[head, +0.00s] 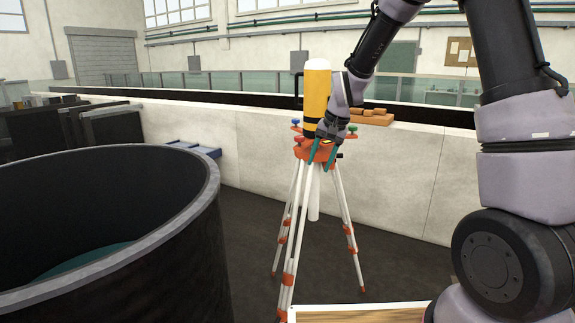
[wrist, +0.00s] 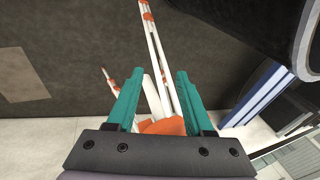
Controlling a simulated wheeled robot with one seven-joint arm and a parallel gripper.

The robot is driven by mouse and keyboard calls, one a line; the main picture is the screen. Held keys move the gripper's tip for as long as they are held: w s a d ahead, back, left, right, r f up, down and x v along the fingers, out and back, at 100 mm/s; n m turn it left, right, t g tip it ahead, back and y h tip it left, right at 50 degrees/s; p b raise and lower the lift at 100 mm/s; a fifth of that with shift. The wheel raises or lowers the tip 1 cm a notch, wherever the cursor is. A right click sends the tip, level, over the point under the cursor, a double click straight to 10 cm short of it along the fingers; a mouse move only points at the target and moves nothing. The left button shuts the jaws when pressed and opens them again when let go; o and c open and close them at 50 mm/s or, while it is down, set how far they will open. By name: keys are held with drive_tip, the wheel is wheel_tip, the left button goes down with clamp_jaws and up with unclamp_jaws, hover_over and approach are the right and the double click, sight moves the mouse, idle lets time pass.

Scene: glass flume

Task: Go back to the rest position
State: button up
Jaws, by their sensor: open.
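My gripper (head: 318,158) is at the end of my arm, in front of the orange head of a tripod (head: 292,240) in the head view. In the wrist view my gripper (wrist: 155,95) shows two teal fingers spread apart with nothing held between them. The tripod's orange head (wrist: 163,126) and white legs (wrist: 157,45) show between and beyond the fingers. A yellow cylinder with a white top (head: 316,92) stands upright on the tripod. My wrist hides part of the cylinder and the tripod head. I cannot tell whether the fingers touch the tripod.
A large dark round tank (head: 120,255) fills the left. A low pale wall (head: 400,170) runs behind the tripod, with a wooden tray (head: 371,118) on it. A wooden surface with a white edge (head: 355,312) is at the bottom. Dark floor (head: 245,220) lies open around the tripod.

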drive_tip(key=s+d+r+t, duration=0.1)
drive_tip(key=s+d+r, duration=0.45)
drive_tip(key=r, duration=0.25)
drive_tip(key=s+d+r+t, duration=0.1)
drive_tip(key=s+d+r, duration=0.3)
drive_tip(key=s+r, duration=0.35)
drive_tip(key=s+d+r+t, duration=0.1)
drive_tip(key=s+d+r, duration=0.1)
drive_tip(key=s, duration=0.4)
drive_tip(key=s+d+r+t, duration=0.1)
drive_tip(key=s+d+r, duration=0.1)
drive_tip(key=s, duration=0.5)
drive_tip(key=shift+d+r+h, duration=0.2)
drive_tip(key=shift+d+h, duration=0.2)
drive_tip(key=shift+d, duration=0.4)
